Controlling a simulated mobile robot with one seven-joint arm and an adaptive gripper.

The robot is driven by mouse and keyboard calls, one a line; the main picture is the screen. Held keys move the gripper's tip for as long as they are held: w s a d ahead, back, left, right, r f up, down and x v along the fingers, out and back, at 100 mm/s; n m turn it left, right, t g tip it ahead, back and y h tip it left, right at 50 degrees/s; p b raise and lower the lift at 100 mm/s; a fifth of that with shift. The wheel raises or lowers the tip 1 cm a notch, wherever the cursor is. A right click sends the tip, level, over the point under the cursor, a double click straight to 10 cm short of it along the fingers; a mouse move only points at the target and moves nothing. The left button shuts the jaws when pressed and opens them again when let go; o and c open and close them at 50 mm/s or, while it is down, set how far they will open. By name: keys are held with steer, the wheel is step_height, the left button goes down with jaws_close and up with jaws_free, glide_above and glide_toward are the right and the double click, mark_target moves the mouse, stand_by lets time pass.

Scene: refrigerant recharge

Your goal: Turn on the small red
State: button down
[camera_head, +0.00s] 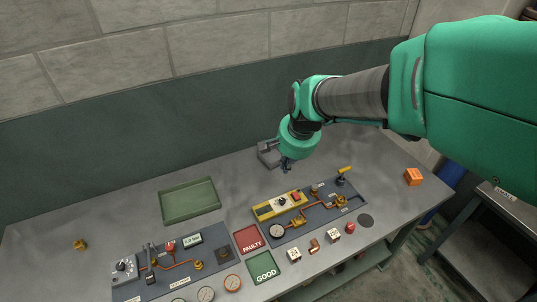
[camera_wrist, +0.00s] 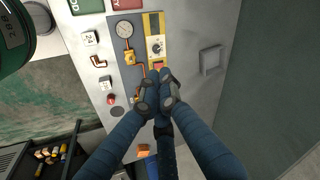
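A small red switch (camera_head: 296,196) sits on the yellow box (camera_head: 264,211) on the right-hand grey panel, to the right of a round dial (camera_head: 282,201). In the wrist view the yellow box (camera_wrist: 147,24) and dial (camera_wrist: 155,47) show just beyond my fingertips, and the red switch (camera_wrist: 158,66) is partly covered by them. My gripper (camera_head: 286,168) hangs above the table, behind the yellow box and apart from it. In the wrist view my gripper (camera_wrist: 159,82) has its fingers drawn together, with nothing seen between them.
The right panel also carries a gauge (camera_head: 277,231), copper pipes and a yellow-handled lever (camera_head: 344,171). A green tray (camera_head: 189,201), FAULTY tile (camera_head: 249,240), GOOD tile (camera_head: 263,268) and orange block (camera_head: 413,177) lie around.

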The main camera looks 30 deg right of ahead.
mark_target(296, 195)
steer(key=w+d+f+m, duration=0.2)
steer(key=d+f+m, duration=0.1)
steer(key=d+f, duration=0.2)
steer(key=w+d+f+m+g, duration=0.1)
steer(key=w+d+f+m, duration=0.2)
steer(key=d+f, duration=0.3)
step_height(296, 195, down, 4)
steer(key=shift+w+d+r+m, duration=0.1)
steer(key=shift+w+d+m, duration=0.2)
steer(key=shift+m, duration=0.5)
steer(key=b+x, duration=0.2)
steer(key=x, duration=1.2)
steer(key=shift+a+b, duration=0.1)
steer(key=shift+b, duration=0.25)
steer(key=shift+g+p, duration=0.4)
steer(key=shift+p, duration=0.95)
